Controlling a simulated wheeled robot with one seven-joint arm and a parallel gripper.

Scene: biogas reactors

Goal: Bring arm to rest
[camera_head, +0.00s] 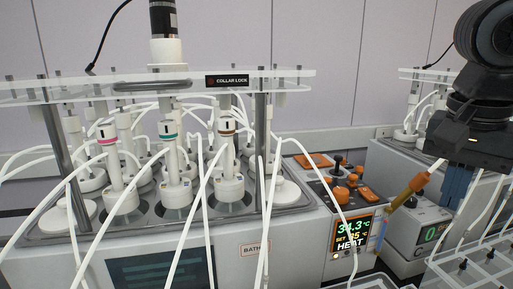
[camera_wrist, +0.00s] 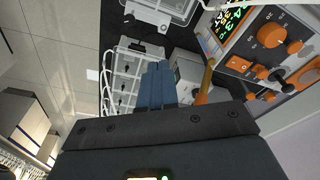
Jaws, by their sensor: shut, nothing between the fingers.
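My gripper (camera_head: 456,198) hangs at the right of the head view, below my dark arm. An orange rod-like part (camera_head: 408,192) with a pale tip stands just left of the fingers in the head view. It also shows close beside them in the wrist view (camera_wrist: 206,82); I cannot tell whether it touches them.
A water bath (camera_head: 290,240) with several reactors and white tubes fills the left and middle. Its control panel (camera_head: 349,234) reads 34.3 °C and HEAT, with orange knobs above. A grey unit (camera_head: 428,232) and a clear rack (camera_head: 480,262) stand at the right. Open space lies above the bench.

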